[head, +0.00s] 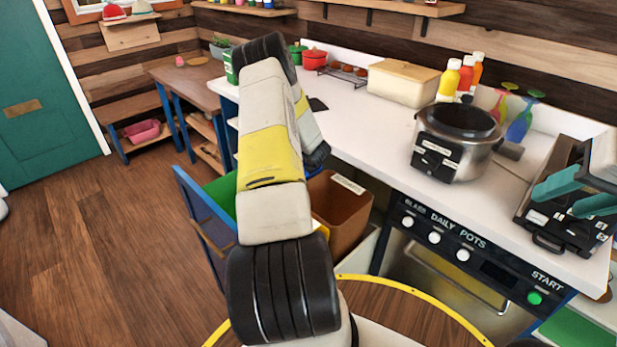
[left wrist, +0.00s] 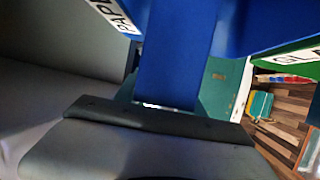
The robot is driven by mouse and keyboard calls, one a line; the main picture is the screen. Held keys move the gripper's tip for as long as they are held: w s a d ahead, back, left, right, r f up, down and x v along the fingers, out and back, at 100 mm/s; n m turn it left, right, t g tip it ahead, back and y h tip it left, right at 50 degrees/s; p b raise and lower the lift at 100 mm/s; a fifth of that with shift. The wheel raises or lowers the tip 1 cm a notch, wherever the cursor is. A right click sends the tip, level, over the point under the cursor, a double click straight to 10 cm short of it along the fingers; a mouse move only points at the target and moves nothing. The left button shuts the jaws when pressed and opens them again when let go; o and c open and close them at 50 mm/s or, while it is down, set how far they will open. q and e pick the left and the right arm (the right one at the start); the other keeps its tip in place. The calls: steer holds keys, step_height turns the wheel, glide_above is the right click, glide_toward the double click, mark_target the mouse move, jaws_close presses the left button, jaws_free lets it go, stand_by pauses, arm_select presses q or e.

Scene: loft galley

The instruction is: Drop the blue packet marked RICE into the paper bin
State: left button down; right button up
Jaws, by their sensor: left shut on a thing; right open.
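In the left wrist view a blue, flat-sided thing (left wrist: 180,50), which I take to be the rice packet, stands out from my left gripper (left wrist: 150,112), shut on it. No RICE marking shows. Behind it at the top is the blue paper bin (left wrist: 255,22), with a partly cut-off label starting "PAP" at the upper left. My right gripper (head: 566,196), with teal fingers, is open and empty above the counter's right end.
A green bin (head: 220,197) and a brown bin (head: 338,222) stand beside my left arm. A blue panel (head: 205,235) borders them at left. The counter (head: 365,140) holds a pot (head: 455,145), a bread box (head: 402,84) and bottles.

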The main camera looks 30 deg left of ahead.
arm_select(q)
steer(key=c, duration=0.6)
jaws_free()
steer(key=shift+v, duration=3.9)
steer(key=shift+s, duration=0.1)
